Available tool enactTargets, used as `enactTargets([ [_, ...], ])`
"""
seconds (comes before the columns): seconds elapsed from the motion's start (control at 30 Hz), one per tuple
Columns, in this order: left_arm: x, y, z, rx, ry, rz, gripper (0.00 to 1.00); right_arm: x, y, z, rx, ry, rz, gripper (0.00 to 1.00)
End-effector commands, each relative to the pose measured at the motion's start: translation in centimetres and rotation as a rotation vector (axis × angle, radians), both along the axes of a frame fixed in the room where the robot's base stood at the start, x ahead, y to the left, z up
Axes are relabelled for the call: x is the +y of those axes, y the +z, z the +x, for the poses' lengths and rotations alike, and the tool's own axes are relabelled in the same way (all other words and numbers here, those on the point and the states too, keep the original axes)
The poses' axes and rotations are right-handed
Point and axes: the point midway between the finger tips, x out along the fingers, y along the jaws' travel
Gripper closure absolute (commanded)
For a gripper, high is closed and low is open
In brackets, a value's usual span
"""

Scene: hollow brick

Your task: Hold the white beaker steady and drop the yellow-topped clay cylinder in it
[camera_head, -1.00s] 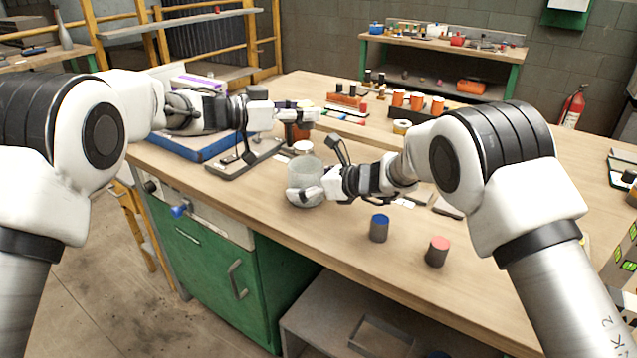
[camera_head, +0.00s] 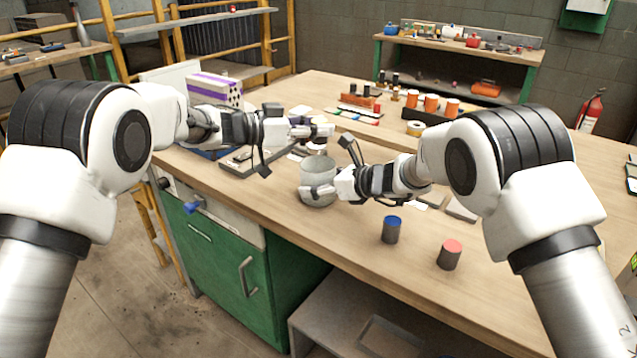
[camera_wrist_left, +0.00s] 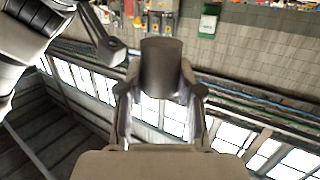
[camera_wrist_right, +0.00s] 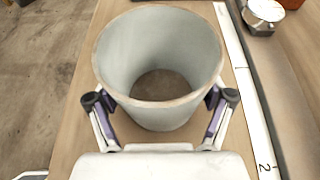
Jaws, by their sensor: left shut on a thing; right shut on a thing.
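The white beaker (camera_head: 318,188) stands upright near the table's front edge. My right gripper (camera_head: 327,189) is shut on its near side; the right wrist view shows the fingers on either side of the beaker (camera_wrist_right: 160,60), whose inside looks empty. My left gripper (camera_head: 314,130) is up behind the beaker's rim in the head view. In the left wrist view it is shut on a dark grey-brown clay cylinder (camera_wrist_left: 161,68). The cylinder's yellow top is not visible there, and the fingers mostly hide it in the head view.
A blue-topped cylinder (camera_head: 391,231) and a red-topped cylinder (camera_head: 449,256) stand on the wooden table (camera_head: 345,238) right of the beaker. Orange-and-white containers (camera_head: 431,103) stand farther back. A purple-striped box (camera_head: 214,90) is at left. The table front is otherwise fairly clear.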

Motion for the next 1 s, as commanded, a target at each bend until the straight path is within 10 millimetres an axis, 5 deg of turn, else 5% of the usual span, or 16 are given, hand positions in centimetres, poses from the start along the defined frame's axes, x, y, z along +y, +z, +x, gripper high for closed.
enactTargets([
  [0.37, -0.01, -1.0, -0.01, 0.0, 0.0, -0.001, 1.0, 0.0, -0.15, -0.05, 0.002, 0.001, -0.001, 0.68],
  [0.4, -0.01, -1.0, -0.01, 0.0, 0.0, -0.001, 0.51, 0.0, -0.15, -0.05, 0.003, 0.001, -0.002, 0.68],
  [0.47, -0.01, -1.0, -0.01, 0.0, 0.0, -0.001, 0.36, 0.0, -0.15, -0.05, 0.003, 0.001, -0.002, 0.68],
  [1.0, -0.01, -1.03, -0.01, 0.0, 0.0, 0.0, 0.36, 0.01, -0.19, -0.07, 0.003, 0.001, -0.002, 0.68],
])
